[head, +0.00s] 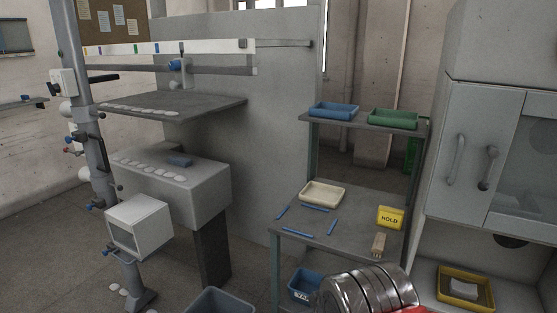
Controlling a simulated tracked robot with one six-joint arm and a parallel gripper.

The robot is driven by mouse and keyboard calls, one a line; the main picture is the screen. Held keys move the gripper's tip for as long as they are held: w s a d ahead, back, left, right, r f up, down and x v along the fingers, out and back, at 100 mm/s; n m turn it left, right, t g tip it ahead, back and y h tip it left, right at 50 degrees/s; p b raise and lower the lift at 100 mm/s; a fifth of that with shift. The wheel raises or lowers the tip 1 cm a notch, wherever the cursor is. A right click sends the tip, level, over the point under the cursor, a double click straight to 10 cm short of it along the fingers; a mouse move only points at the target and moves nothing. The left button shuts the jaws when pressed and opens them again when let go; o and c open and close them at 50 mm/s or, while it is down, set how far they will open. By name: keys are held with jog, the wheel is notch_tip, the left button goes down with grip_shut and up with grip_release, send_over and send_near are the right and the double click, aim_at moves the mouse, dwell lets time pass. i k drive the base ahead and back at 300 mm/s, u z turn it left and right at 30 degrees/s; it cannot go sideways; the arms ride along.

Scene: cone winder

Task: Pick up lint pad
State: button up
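I cannot tell for sure which thing is the lint pad. A pale, soft-edged block (464,289) lies in a yellow tray (485,304) at the lower right. A small blue-grey block (180,161) lies on top of the grey machine box (196,194) at the left, behind a row of white discs (150,170). My gripper is not in view. A shiny ribbed metal part with red beside it, likely my own arm, shows at the bottom edge.
A shelf unit holds blue (333,111) and green (393,119) trays above. Its lower table (340,233) carries a cream tray (322,193), several blue sticks, a yellow HOLD box (390,217) and a brown block (378,243). A cabinet (485,150) stands right. Bins (222,302) stand below.

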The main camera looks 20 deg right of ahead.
aim_at(468, 291)
jog(key=z, duration=0.65)
jog(key=i, duration=0.9)
jog(key=z, duration=0.55)
